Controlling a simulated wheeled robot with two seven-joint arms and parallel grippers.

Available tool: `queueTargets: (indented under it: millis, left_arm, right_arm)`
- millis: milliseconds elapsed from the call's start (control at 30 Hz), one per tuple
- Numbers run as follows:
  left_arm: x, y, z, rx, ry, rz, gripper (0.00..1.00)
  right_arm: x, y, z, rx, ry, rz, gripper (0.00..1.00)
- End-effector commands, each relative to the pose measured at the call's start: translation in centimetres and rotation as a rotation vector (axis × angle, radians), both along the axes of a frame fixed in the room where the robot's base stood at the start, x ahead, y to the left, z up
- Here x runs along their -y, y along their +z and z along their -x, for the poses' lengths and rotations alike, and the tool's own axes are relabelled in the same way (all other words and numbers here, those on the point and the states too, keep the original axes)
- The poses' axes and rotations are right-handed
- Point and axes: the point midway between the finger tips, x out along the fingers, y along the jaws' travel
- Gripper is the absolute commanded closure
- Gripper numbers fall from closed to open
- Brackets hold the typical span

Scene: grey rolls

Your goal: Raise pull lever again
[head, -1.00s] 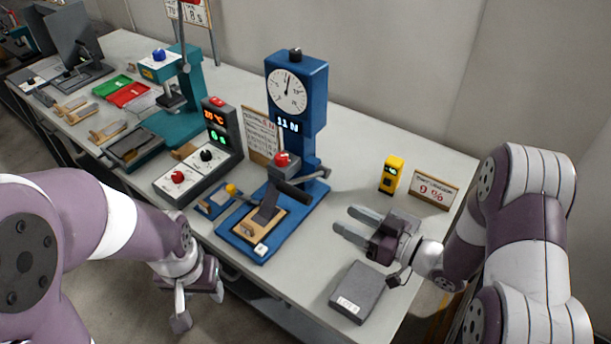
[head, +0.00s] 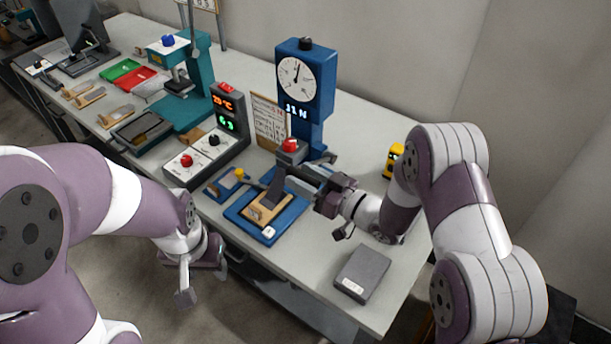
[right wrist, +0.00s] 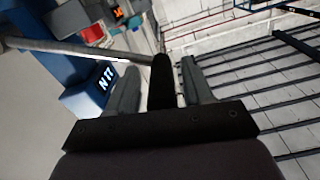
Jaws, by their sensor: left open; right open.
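The blue pull tester (head: 307,83) stands on the bench with a round dial and a lit force readout in newtons. Its pull lever is mostly hidden behind my right gripper in the head view. In the right wrist view the lever's grey rod (right wrist: 80,48) comes in from the left and ends in a black grip (right wrist: 161,85). The grip lies between the two fingers of my right gripper (right wrist: 158,80), with gaps on both sides. My right gripper (head: 303,175) is open beside the tester's column. My left gripper (head: 203,284) is open and empty, low in front of the bench edge.
A tilted wooden sample block (head: 266,208) sits on the tester's blue base. A control box (head: 205,155) with red and black knobs stands to its left. A grey box (head: 362,273) lies near the front right. A yellow meter (head: 393,160) is partly hidden by my right arm.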

Motion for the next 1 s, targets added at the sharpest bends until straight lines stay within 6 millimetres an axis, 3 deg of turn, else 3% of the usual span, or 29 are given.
queueTargets:
  millis: [67,100,233,267,633,1000]
  left_arm:
    - [0.0,0.0,0.0,0.000,0.000,0.000,0.49]
    - [0.0,0.0,0.0,0.000,0.000,0.000,0.49]
    - [0.0,0.0,0.0,0.000,0.000,0.000,0.49]
    - [0.0,0.0,0.0,0.000,0.000,0.000,0.49]
    - [0.0,0.9,0.0,0.000,0.000,0.000,0.49]
    - [0.0,4.6,0.0,0.000,0.000,0.000,0.49]
  right_arm:
    - [0.0,0.0,0.0,0.000,0.000,0.000,0.49]
    - [0.0,0.0,0.0,0.001,0.000,0.001,0.56]
    - [0.0,0.0,0.0,0.001,0.000,0.001,0.98]
    - [0.0,0.0,0.0,0.001,0.001,0.000,1.00]
    - [0.3,1.1,-0.4,-0.032,0.001,-0.024,1.00]
    - [2.4,5.6,-3.3,-0.246,-0.001,-0.180,1.00]
